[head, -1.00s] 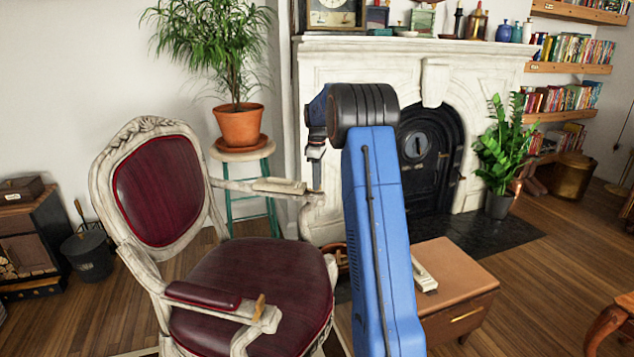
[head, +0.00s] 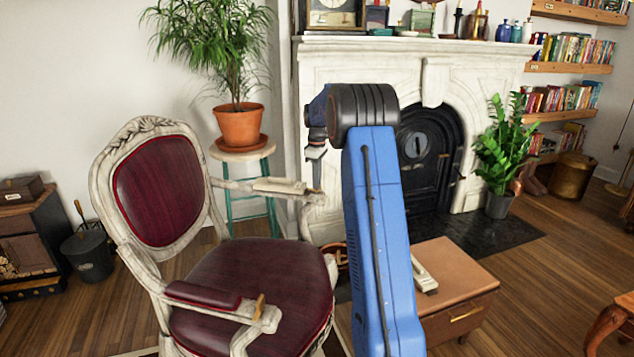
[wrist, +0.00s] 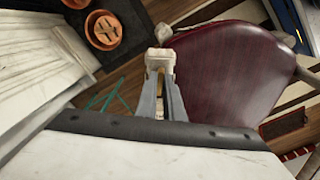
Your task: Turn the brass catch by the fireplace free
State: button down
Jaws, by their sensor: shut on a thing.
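The chair (head: 250,275) has cream wood and dark red upholstery. Its far armrest (head: 270,186) ends near the fireplace (head: 320,80). My gripper (head: 316,172) is over that armrest end, partly behind my own blue arm. In the wrist view my gripper (wrist: 161,72) has both fingertips close together at the cream armrest end (wrist: 160,56). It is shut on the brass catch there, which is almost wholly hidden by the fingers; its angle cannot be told. A similar brass piece (head: 259,306) stands upright on the near armrest.
A plant in a terracotta pot (head: 239,126) is on a teal-legged stool behind the chair. A low brown cabinet (head: 455,285) stands right of my arm. A second plant (head: 502,150) stands by the hearth. Open floor lies at the right.

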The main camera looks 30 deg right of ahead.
jog(key=m, duration=0.8)
jog(key=shift+m, duration=0.4)
jog(key=m, duration=0.4)
jog(key=shift+m, duration=1.8)
jog(key=c, duration=1.9)
grip_release()
jog(key=shift+o, duration=0.2)
